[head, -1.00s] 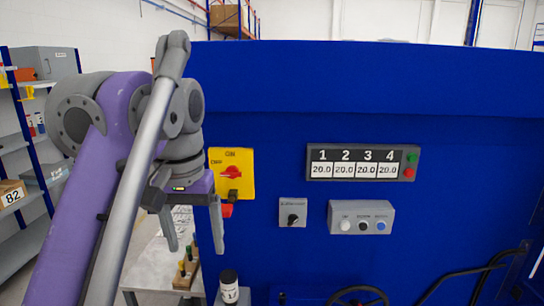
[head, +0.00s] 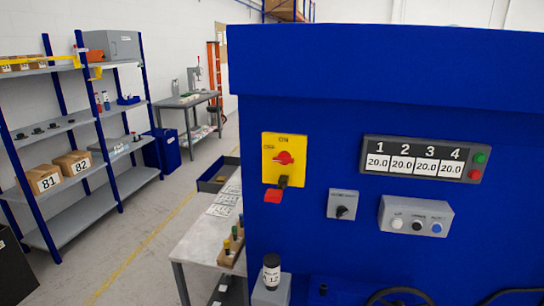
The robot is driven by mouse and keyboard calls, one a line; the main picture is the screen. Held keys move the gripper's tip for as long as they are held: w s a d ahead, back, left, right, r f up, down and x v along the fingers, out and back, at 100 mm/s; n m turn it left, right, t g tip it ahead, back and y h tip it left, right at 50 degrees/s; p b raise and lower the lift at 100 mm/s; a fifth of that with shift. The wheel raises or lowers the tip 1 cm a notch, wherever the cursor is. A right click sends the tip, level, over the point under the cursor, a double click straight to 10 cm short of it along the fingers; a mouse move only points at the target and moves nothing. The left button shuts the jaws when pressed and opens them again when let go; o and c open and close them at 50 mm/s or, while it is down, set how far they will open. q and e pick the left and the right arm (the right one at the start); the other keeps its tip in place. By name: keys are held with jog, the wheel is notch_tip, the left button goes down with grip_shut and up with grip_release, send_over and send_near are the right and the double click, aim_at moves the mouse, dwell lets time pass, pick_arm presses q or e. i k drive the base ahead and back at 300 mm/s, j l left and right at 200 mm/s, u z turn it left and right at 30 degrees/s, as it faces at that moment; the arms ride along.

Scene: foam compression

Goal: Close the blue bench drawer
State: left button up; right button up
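A dark, open-topped box with a blue front, which looks like the blue bench drawer (head: 207,187), juts out to the left from the far part of the bench (head: 196,240). It appears pulled out, and its inside looks dark. The big blue machine (head: 380,75) hides part of the bench behind it. Neither of my grippers shows in the head view.
Shelves (head: 70,125) with boxes stand at the left, and a grey table (head: 188,102) stands at the back. Floor with a yellow line (head: 140,252) lies open between shelves and bench. A wooden holder (head: 231,250) and a dark-capped container (head: 271,272) are near the machine.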

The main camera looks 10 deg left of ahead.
aim_at(227, 165)
jog(key=i+j, duration=0.15)
jog(key=j, duration=0.25)
jog(key=i+j+z, duration=0.1)
jog(key=j, duration=0.3)
jog(key=i+j, duration=0.15)
jog(key=j, duration=0.25)
jog(key=i+j, duration=0.15)
jog(key=j, duration=0.25)
jog(key=i+j+z, duration=0.1)
jog(key=j, duration=0.3)
jog(key=i+j, duration=0.15)
jog(key=j, duration=0.25)
jog(key=i+j+z, duration=0.1)
jog(key=j, duration=0.3)
jog(key=j+z, duration=0.1)
jog(key=j, duration=1)
jog(key=k+j+z, duration=0.1)
jog(key=j, duration=0.95)
jog(key=k+j, duration=0.1)
jog(key=j, duration=1)
jog(key=i+z, duration=0.1)
jog(key=z, duration=0.3)
jog(key=i+j+z, duration=0.1)
jog(key=z, duration=0.25)
jog(key=i+j+z, duration=0.45)
jog(key=i+j, duration=0.45)
